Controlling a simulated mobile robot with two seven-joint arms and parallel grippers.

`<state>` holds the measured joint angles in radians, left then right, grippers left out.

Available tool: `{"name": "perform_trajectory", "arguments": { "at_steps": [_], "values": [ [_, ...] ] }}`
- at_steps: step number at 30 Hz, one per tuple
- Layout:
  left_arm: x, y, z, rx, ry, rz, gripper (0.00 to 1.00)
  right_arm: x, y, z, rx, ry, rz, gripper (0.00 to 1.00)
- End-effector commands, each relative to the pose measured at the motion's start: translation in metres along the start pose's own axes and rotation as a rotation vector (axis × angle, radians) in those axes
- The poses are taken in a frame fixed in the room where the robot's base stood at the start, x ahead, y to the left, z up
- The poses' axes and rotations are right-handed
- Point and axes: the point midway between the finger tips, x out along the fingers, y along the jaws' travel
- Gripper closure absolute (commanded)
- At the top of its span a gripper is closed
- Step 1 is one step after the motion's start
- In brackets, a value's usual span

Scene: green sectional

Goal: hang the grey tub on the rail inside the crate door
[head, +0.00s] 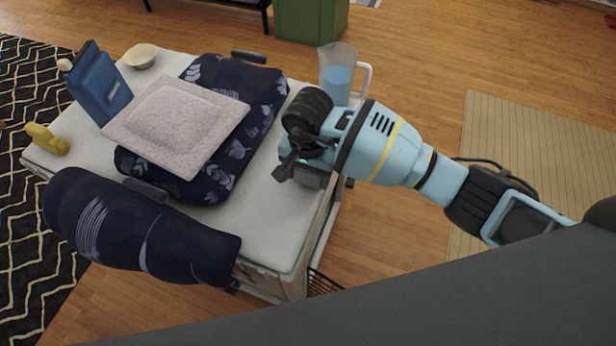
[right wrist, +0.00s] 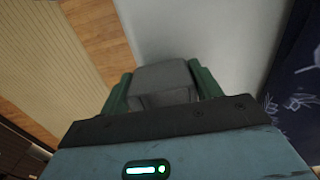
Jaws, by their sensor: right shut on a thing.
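My right gripper (head: 298,165) is low over the right edge of the white-topped crate (head: 265,225). In the right wrist view its two green fingers (right wrist: 165,90) are shut on a grey tub (right wrist: 165,82), one on each side. In the head view a little of the tub (head: 312,180) shows under the gripper; the rest is hidden by the gripper. Whether the tub touches the crate top is unclear. A pale upright frame (head: 325,220) stands along the crate's right side, perhaps the door; I cannot make out its rail. My left gripper is not in view.
A jug of blue liquid (head: 338,75) stands at the crate's back right corner, close to my right arm. A navy roll (head: 140,228) lies in front.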

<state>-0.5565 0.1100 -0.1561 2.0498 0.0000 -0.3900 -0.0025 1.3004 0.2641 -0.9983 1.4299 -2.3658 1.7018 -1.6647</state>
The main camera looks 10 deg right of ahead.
Motion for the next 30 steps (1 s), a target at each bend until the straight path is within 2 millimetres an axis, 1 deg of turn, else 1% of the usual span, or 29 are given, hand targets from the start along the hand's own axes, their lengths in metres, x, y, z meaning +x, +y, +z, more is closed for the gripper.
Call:
{"name": "perform_trajectory", "arguments": {
  "at_steps": [1, 4, 12, 18, 19, 23, 30],
  "values": [
    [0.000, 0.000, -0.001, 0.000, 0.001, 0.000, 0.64, 0.008, 0.000, 0.001, 0.001, -0.004, 0.000, 0.49],
    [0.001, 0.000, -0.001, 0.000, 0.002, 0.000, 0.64, 0.017, 0.000, 0.000, 0.001, -0.002, -0.001, 0.49],
    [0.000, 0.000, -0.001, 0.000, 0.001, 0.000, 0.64, 0.019, 0.000, 0.000, 0.000, 0.001, -0.002, 0.49],
    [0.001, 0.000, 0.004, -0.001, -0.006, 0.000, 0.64, 0.024, 0.000, 0.000, 0.000, 0.000, -0.001, 0.49],
    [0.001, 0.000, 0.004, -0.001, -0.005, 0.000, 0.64, 0.024, 0.000, 0.000, 0.000, 0.000, -0.001, 0.33],
    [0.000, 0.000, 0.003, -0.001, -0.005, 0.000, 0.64, 0.023, 0.000, 0.000, 0.000, 0.001, -0.001, 0.16],
    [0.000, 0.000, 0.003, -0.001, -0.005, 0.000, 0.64, 0.023, 0.000, 0.000, 0.000, 0.001, -0.001, 0.15]
  ]
}}
